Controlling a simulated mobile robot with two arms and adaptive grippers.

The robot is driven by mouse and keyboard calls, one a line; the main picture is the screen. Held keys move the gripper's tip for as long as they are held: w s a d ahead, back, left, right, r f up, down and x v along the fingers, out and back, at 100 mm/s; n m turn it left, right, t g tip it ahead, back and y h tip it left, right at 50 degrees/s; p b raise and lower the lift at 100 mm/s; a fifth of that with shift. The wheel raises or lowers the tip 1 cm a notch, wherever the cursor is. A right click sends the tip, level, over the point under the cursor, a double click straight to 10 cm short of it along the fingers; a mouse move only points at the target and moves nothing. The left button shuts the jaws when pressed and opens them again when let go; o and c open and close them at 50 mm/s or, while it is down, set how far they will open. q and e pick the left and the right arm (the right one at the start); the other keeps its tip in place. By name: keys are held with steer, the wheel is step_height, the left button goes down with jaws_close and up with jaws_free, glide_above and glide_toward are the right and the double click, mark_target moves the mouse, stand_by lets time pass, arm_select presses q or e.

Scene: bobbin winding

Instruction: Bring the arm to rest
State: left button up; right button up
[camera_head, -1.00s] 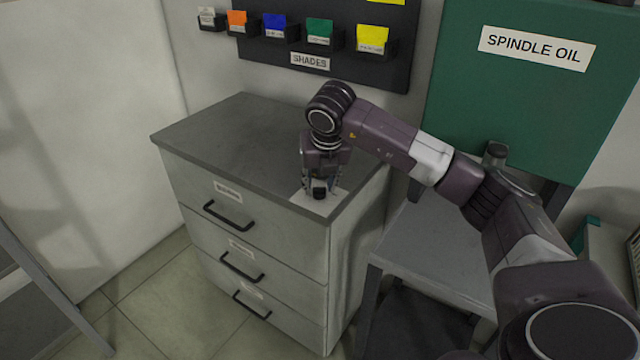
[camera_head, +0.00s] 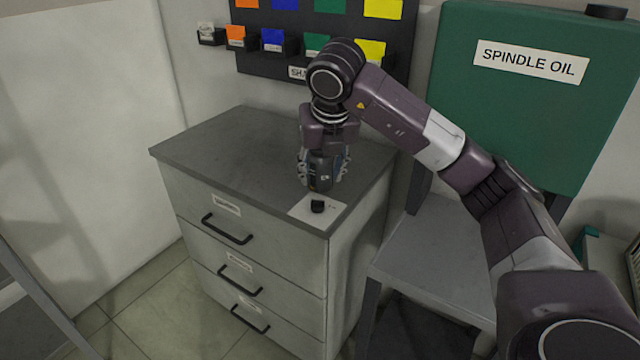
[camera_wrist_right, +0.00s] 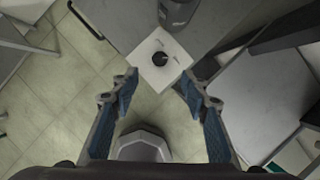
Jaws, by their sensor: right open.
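My right gripper (camera_head: 322,185) is above the grey drawer cabinet (camera_head: 235,140), pointing down. It is open and empty; in the right wrist view its two fingers (camera_wrist_right: 160,95) stand wide apart. Below and in front of it, a small black knob-like piece (camera_head: 318,206) sits on a white card (camera_head: 333,212) at the cabinet's front right corner. The piece (camera_wrist_right: 160,58) and card also show in the right wrist view, apart from the fingers. My left gripper is not in view.
A dark shade rack (camera_head: 285,62) with coloured cards hangs on the wall behind. A green spindle oil tank (camera_head: 520,110) stands at the right, behind a grey table (camera_head: 430,250). Open floor (camera_head: 170,310) lies at front left.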

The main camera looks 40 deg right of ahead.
steer(key=shift+s+a+r, duration=0.1)
steer(key=shift+s+r, duration=0.15)
steer(key=shift+r, duration=0.35)
